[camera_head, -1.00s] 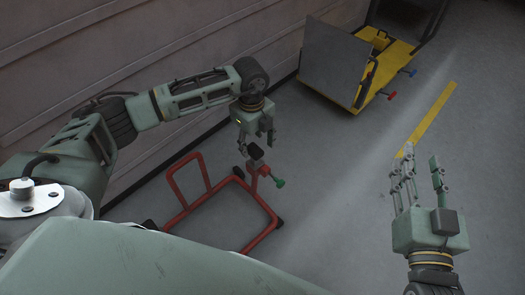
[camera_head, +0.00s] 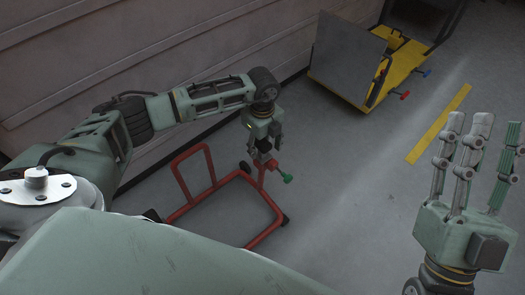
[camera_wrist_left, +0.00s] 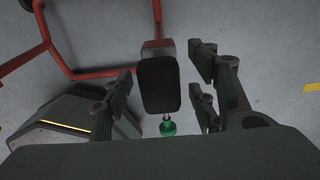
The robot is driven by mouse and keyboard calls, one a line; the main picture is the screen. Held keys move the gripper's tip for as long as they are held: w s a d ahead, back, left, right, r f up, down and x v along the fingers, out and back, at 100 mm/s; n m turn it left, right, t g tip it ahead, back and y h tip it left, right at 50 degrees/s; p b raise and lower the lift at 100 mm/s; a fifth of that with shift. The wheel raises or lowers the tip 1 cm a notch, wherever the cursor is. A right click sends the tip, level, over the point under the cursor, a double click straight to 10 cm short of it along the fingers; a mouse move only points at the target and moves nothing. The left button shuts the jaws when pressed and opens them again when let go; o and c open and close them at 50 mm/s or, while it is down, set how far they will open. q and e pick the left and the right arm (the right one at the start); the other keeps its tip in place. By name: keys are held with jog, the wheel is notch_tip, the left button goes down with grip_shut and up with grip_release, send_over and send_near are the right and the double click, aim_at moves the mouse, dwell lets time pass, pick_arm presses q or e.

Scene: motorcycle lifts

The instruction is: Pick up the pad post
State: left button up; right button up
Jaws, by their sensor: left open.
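The pad post shows in the left wrist view as a dark, rounded rectangular pad (camera_wrist_left: 158,86) on a red stand, with a green knob (camera_wrist_left: 168,127) close to it. In the head view the green knob (camera_head: 287,178) sticks out to the right; the pad is mostly hidden by my left gripper (camera_head: 264,152). My left gripper is open and points down at the pad. In the wrist view its fingers (camera_wrist_left: 164,88) stand on both sides of the pad, with a gap on the right. My right gripper (camera_head: 487,127) is open and empty, fingers up, at the lower right.
The red tubular stand (camera_head: 176,214) rests on the grey floor, its upright loop left of my gripper. A wall (camera_head: 150,40) runs behind. A yellow lift with a grey plate (camera_head: 347,62) stands at the back right. The floor right of the stand is clear, with a yellow stripe (camera_head: 438,125).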

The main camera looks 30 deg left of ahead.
pick_arm(q)
jog(key=shift+f, duration=0.35)
jog(key=shift+c, duration=0.3)
grip_shut()
